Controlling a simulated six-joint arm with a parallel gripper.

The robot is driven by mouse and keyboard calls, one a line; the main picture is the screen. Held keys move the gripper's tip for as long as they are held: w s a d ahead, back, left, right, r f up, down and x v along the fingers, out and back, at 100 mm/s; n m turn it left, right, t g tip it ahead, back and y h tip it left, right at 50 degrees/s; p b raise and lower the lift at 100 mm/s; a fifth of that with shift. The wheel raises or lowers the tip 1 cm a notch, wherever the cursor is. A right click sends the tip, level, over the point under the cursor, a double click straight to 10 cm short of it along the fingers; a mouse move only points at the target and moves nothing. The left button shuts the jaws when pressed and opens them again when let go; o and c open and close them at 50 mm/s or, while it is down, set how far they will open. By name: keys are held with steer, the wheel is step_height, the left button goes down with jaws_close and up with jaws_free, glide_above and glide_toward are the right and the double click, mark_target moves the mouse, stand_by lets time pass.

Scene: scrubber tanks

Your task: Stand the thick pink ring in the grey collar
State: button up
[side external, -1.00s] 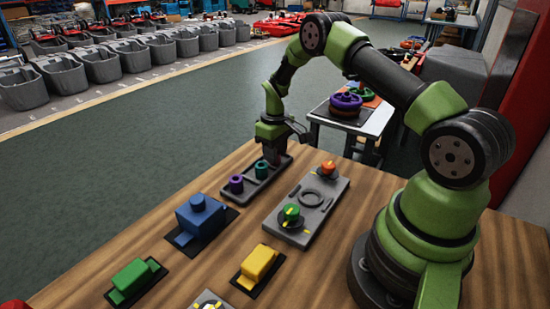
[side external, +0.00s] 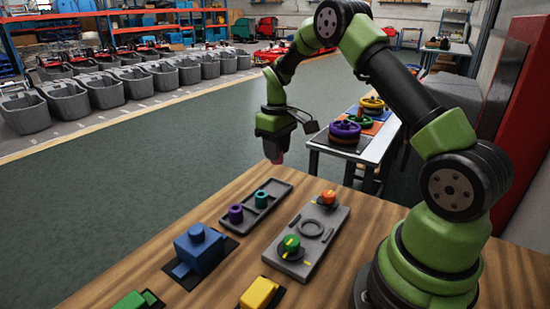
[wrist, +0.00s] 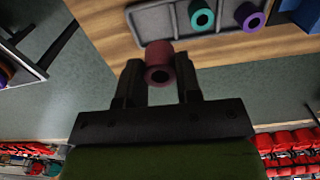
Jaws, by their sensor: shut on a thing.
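The thick pink ring (wrist: 159,57) is held between the two fingers of my gripper (wrist: 158,84) in the wrist view, with its dark bore showing. In the side view the pink ring (side external: 280,158) shows just below my gripper (side external: 276,150), raised in the air above the far end of the parts tray. The grey collar (side external: 312,238) is a round raised ring in the middle of a grey plate (side external: 325,218) on the wooden table, to the right of the tray and nearer the camera. The collar is empty.
The dark tray (side external: 280,187) holds a purple ring (side external: 236,213) and a teal ring (side external: 261,199). A green knob (side external: 291,243) and an orange knob (side external: 328,197) flank the collar on the plate. Blue (side external: 200,243) and yellow (side external: 260,292) blocks stand nearer the camera.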

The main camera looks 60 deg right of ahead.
steer(key=s+a, duration=0.7)
steer(key=s, duration=0.7)
steer(key=shift+a+f, duration=0.15)
steer(key=shift+f, duration=1.25)
steer(key=shift+a+f, duration=0.1)
steer(key=shift+f, duration=1.25)
steer(key=shift+f, duration=0.35)
steer(key=shift+f, duration=0.35)
steer(key=shift+f, duration=0.75)
steer(key=o, duration=1.7)
